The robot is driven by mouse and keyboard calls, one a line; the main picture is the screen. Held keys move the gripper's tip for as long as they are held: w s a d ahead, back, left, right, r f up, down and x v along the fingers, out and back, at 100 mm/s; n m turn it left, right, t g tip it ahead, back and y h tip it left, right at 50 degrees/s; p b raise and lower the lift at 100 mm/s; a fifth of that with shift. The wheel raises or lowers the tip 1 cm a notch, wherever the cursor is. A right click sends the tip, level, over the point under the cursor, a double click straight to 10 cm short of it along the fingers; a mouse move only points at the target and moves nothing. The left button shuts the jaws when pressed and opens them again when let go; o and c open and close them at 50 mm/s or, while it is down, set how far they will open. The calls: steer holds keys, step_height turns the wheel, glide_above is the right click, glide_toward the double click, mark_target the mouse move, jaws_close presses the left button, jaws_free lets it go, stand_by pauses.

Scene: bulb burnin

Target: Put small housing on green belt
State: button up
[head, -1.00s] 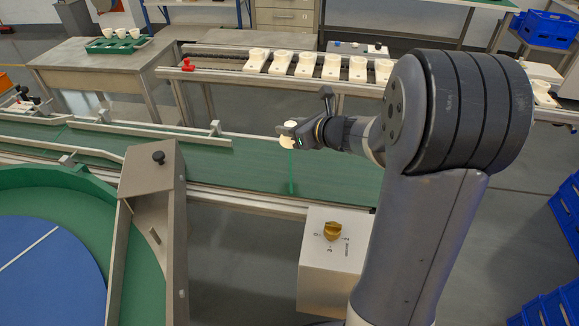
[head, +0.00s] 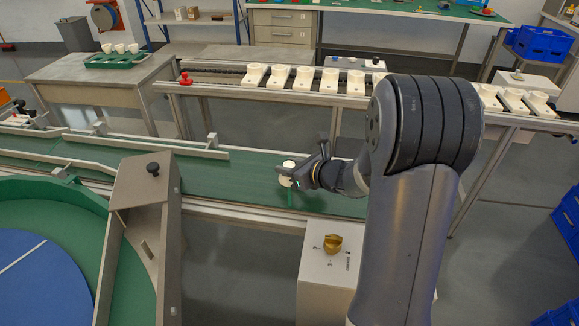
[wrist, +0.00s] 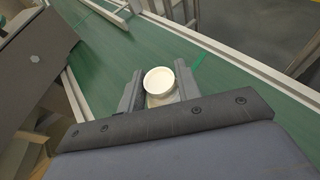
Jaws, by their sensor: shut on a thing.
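The small housing (head: 286,173) is a white round cup shape held between the jaws of my gripper (head: 298,174). In the wrist view the housing (wrist: 160,82) shows its round rim between the two fingers of my gripper (wrist: 160,90), with the belt behind it. The green belt (head: 235,180) runs across the head view, and the housing is over its right part. I cannot tell whether the housing's underside touches the belt. The wrist view also shows the belt (wrist: 95,50) on both sides of the fingers.
A metal guide rail (head: 150,142) lies along the belt's far left. A box with a gold knob (head: 333,244) stands in front. White holders (head: 303,77) line a rail behind.

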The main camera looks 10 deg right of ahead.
steer(key=o, duration=0.9)
steer(key=shift+o, duration=0.2)
steer(key=shift+r+p, duration=0.2)
steer(key=shift+p, duration=0.1)
steer(key=p+v, duration=0.1)
steer(key=v, duration=1)
steer(key=shift+s+d, duration=0.25)
steer(key=shift+s, duration=0.1)
